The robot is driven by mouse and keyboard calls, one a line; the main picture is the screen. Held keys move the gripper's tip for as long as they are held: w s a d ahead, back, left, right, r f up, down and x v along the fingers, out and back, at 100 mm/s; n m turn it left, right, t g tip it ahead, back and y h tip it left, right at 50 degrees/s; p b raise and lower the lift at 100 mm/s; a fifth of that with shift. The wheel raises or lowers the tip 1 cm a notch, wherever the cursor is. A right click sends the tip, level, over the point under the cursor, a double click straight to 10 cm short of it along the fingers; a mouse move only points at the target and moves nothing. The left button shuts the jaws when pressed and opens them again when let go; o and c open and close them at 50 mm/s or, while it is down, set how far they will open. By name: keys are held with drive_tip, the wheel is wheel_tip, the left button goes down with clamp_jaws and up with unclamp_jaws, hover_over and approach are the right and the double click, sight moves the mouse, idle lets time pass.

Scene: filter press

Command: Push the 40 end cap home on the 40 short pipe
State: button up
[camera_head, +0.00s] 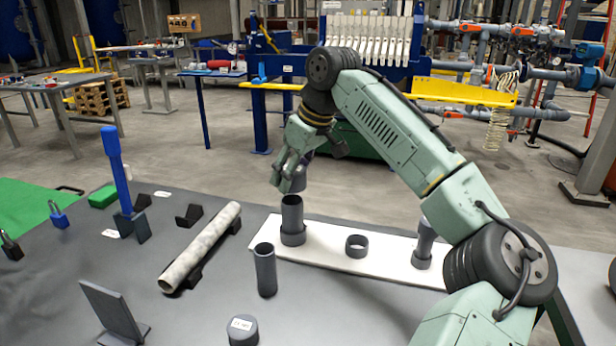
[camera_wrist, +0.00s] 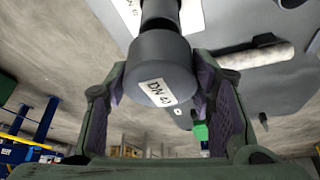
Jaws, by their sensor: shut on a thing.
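A dark grey end cap (camera_wrist: 160,68) with a "DN 40" label sits between the two fingers of my gripper (camera_wrist: 163,95) in the wrist view. My gripper is shut on it. In the head view my gripper (camera_head: 290,178) hangs just above a short grey pipe (camera_head: 292,213). This pipe stands upright in a wider socket on the white board. Its open top rim shows, so the cap (camera_head: 299,182) is above it and apart. In the wrist view a narrower dark pipe (camera_wrist: 160,8) shows beyond the cap; the cap hides where they line up.
The white board (camera_head: 325,262) also bears a low ring (camera_head: 357,246) and a fitting (camera_head: 424,245) partly behind my arm. Close by stand another upright pipe (camera_head: 265,270) and a labelled cap (camera_head: 242,330). A long pale pipe (camera_head: 200,248) rests on cradles to the left.

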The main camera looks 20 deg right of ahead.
sight(293, 200)
drive_tip(key=shift+a+f+b, duration=0.1)
drive_tip(key=shift+f+b, duration=2.75)
drive_tip(key=shift+f, duration=0.05)
drive_tip(key=shift+r+p, duration=0.1)
drive_tip(key=shift+p, duration=0.7)
drive_tip(key=shift+f+b, duration=0.35)
drive_tip(key=shift+f, duration=0.35)
drive_tip(key=o, duration=1)
drive_tip(key=shift+c, duration=0.2)
